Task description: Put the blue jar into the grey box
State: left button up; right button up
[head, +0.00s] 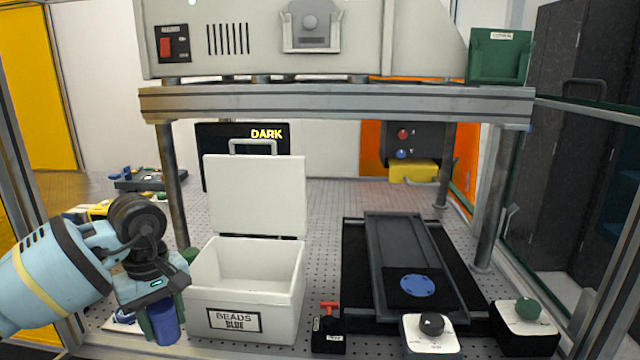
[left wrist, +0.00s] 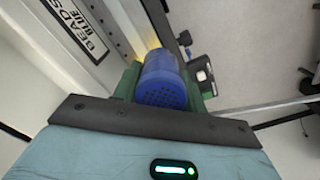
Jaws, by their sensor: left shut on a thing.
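The blue jar (head: 165,322) is in my left gripper (head: 158,318), low at the left in the head view. In the left wrist view the blue jar (left wrist: 163,80) shows between the two green fingers of my left gripper (left wrist: 162,85), which is shut on it. The grey box (head: 248,295) stands just right of the gripper, with its lid (head: 255,195) raised at the back and its inside visible and empty. A label on its front reads "BEADS BLUE". The jar is outside the box, beside its left front. My right gripper does not show.
A black rail with a dark carriage and a blue disc (head: 417,286) lies to the right. A red-handled black block (head: 328,330) and knob boxes (head: 431,333) stand along the front. A large grey instrument (head: 330,100) spans overhead on posts.

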pick_arm(q)
jog(key=s+d+f+m, duration=0.2)
jog(key=s+d+m, duration=0.3)
jog(key=s+m, duration=0.4)
jog(key=shift+s+d+f, duration=0.35)
jog(key=shift+d+f, duration=0.05)
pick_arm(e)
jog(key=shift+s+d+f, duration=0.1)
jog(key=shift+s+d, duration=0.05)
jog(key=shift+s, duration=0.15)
pick_arm(q)
jog(key=shift+w+r, duration=0.1)
